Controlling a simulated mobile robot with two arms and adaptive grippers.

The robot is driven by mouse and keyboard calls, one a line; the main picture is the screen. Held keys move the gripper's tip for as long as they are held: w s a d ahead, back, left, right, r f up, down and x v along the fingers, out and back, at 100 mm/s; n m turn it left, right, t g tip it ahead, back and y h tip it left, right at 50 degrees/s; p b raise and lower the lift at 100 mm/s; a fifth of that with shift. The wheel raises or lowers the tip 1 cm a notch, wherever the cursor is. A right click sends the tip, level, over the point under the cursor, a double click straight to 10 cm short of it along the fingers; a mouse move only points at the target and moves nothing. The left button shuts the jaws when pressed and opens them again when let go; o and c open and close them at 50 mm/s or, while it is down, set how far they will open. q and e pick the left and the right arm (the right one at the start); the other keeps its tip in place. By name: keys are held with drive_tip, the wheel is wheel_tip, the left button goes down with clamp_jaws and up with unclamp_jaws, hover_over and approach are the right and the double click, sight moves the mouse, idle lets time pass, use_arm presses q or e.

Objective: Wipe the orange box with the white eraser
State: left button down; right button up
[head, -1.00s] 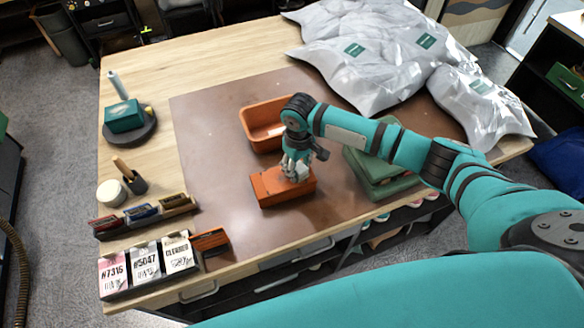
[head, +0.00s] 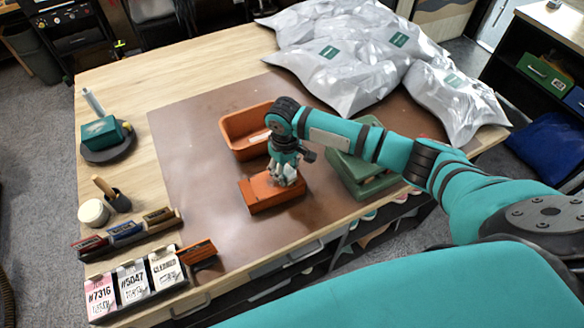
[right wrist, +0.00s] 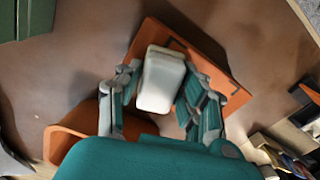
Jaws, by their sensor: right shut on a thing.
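The orange box (head: 262,199) lies flat on the brown mat near the table's front edge. My right gripper (head: 285,178) points down over its right half. In the right wrist view the white eraser (right wrist: 161,79) sits between the gripper's two fingers (right wrist: 160,95), and the gripper is shut on it. The orange box (right wrist: 217,60) shows beneath the eraser there. The eraser appears to be at the box's top face, but I cannot tell for certain whether they touch. In the head view the fingers mostly hide the eraser. My left gripper is not in view.
An open orange bin (head: 240,150) stands just behind the box. Silver bags (head: 350,75) fill the back right. Card holders (head: 133,282) and small tools line the left front. The mat left of the box is clear.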

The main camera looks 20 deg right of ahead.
sight(270, 183)
drive_tip(key=shift+a+r, duration=0.1)
drive_tip(key=shift+a, duration=2.5)
drive_tip(key=shift+d, duration=0.1)
drive_tip(key=shift+r, duration=3.05)
wheel_tip(270, 183, up, 3)
